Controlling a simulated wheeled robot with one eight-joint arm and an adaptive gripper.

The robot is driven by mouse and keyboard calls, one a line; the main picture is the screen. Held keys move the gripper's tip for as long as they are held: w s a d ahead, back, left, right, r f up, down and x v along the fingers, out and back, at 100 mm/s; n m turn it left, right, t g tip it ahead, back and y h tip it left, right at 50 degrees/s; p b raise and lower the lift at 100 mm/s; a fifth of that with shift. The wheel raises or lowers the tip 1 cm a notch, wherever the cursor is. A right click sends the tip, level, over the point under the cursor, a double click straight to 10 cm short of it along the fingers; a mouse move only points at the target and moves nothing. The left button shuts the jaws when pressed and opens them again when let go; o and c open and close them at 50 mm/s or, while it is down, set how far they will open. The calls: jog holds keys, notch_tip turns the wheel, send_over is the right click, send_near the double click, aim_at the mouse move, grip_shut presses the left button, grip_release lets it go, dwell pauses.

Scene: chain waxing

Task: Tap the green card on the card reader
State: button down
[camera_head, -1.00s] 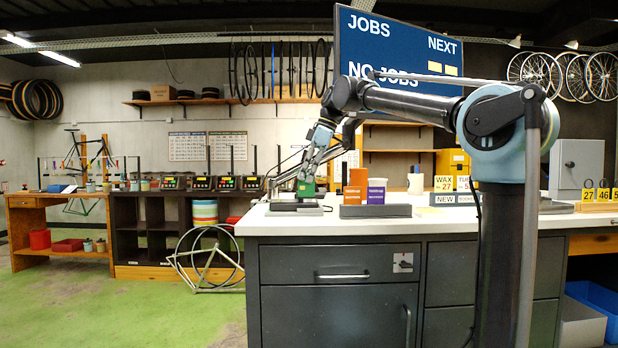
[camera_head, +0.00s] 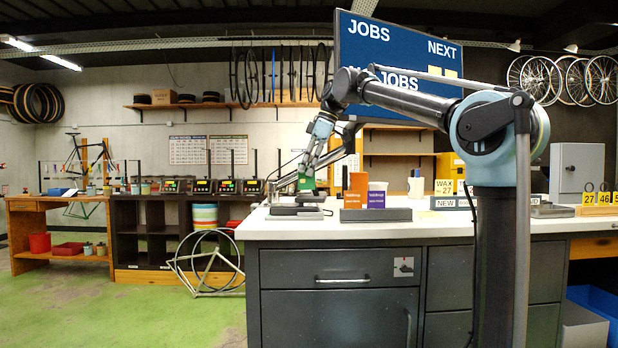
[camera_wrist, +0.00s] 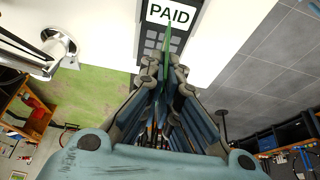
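The green card (camera_wrist: 167,40) is pinched between the fingertips of my gripper (camera_wrist: 165,72) and is seen nearly edge-on in the wrist view. The card reader (camera_wrist: 152,46) is a dark keypad device with grey keys; its white screen reads "PAID". The card overlaps the reader in the wrist view. In the head view, my gripper (camera_head: 309,166) points down and holds the green card (camera_head: 306,183) upright above the dark reader (camera_head: 296,211) at the counter's left end. A small gap seems to lie between card and reader.
The white counter (camera_head: 400,230) carries signs and blocks farther right. A metal fixture (camera_wrist: 58,48) shows at the wrist view's left.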

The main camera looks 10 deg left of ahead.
jog(key=shift+r, duration=1.8)
jog(key=shift+s, duration=0.1)
